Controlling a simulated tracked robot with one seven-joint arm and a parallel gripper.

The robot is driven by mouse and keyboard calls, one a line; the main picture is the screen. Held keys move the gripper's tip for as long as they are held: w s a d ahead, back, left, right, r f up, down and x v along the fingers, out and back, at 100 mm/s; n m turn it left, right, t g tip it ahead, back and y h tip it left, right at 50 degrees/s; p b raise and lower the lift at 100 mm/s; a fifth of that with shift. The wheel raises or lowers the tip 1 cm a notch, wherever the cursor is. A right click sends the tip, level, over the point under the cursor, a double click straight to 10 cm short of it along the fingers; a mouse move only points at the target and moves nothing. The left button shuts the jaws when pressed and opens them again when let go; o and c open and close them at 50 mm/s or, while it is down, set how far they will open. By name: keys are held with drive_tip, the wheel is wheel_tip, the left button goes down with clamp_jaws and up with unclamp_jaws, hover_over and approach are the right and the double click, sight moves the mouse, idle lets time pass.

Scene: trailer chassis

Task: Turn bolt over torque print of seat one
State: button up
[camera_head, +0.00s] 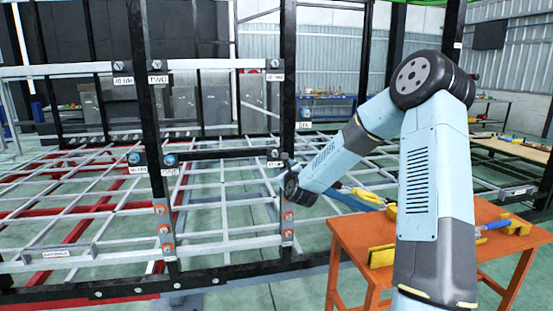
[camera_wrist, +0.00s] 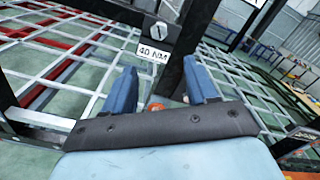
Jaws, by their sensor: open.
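The bar of seat one (camera_head: 222,155) runs right from a "ONE" label (camera_head: 170,172) below a blue bolt (camera_head: 171,160). At its right end a grey bolt (camera_head: 274,153) sits over a small white print (camera_head: 274,164), partly hidden near my gripper. In the wrist view this slotted grey bolt (camera_wrist: 158,31) sits above the print, which reads "40 NM" (camera_wrist: 152,52). My gripper (camera_wrist: 160,64) is open and empty, its two blue fingers apart and pointing toward the print. The bolt is beyond the fingertips and appears untouched. In the head view the fingers are mostly hidden.
Dark posts (camera_head: 152,130) and pale lattice bars (camera_head: 220,242) surround the bolt. Orange bolts (camera_head: 287,233) line the post below. An orange table (camera_head: 350,240) with yellow and blue tools stands to the right. An upper bar carries a "TWO" label (camera_head: 157,79).

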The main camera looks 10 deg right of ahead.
sight(276, 156)
drive_tip(key=w, duration=1.3)
drive_tip(key=shift+w, duration=0.15)
drive_tip(key=c, duration=1)
drive_tip(key=shift+a, duration=0.15)
drive_tip(key=shift+c, duration=0.3)
